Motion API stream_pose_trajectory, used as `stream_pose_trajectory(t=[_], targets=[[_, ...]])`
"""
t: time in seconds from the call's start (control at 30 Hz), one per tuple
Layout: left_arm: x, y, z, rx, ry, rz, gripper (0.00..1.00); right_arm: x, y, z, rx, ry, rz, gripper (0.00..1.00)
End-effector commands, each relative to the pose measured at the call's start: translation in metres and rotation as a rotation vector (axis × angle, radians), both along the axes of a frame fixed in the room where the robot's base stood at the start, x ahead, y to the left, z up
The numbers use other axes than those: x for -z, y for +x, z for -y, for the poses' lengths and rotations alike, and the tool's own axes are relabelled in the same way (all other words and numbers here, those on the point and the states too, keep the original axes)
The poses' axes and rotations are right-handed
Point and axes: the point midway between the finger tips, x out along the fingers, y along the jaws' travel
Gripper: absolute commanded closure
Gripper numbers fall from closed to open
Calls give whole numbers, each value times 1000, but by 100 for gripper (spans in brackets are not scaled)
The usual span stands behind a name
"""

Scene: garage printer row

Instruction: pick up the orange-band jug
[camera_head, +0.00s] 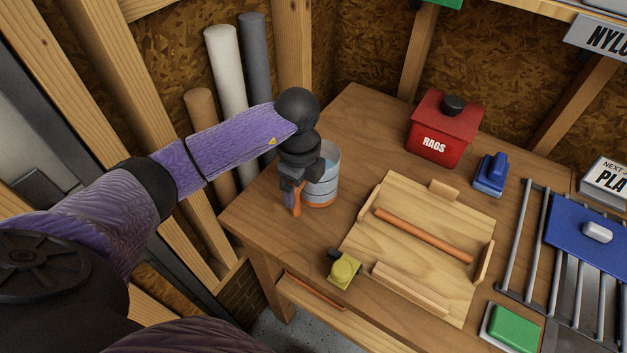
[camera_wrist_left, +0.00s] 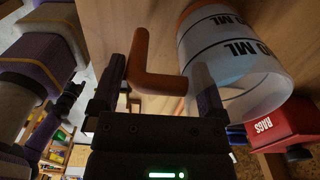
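The orange-band jug (camera_head: 325,180) stands upright on the wooden bench near its left corner. It is a translucent measuring jug with dark lines, an orange base band and an orange handle (camera_head: 297,199). My left gripper (camera_head: 294,180) is at the handle, on the jug's left side, and partly covers the jug. In the left wrist view, the jug (camera_wrist_left: 240,75) is at the upper right. The two fingers of my left gripper (camera_wrist_left: 160,88) are apart, with the bent orange handle (camera_wrist_left: 152,80) showing between them; whether either finger touches it is unclear.
A wooden tray (camera_head: 372,240) with an orange rod lies right of the jug. A red rags box (camera_head: 443,125), a blue item (camera_head: 490,175) and a metal rack (camera_head: 530,235) stand farther right.

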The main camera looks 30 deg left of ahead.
Motion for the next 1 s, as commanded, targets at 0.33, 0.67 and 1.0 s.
stream_pose_trajectory(t=[0.33, 0.67, 1.0], targets=[[-1, 0, 0, 0, 0, 0, 83, 0, 1, 0, 0, 0, 3, 7], [-1, 1, 0, 0, 0, 2, 100, 0, 1, 1, 0, -1, 3, 7], [-19, 1, 0, -1, -1, 4, 100, -5, 2, 1, 1, -1, 3, 7]])
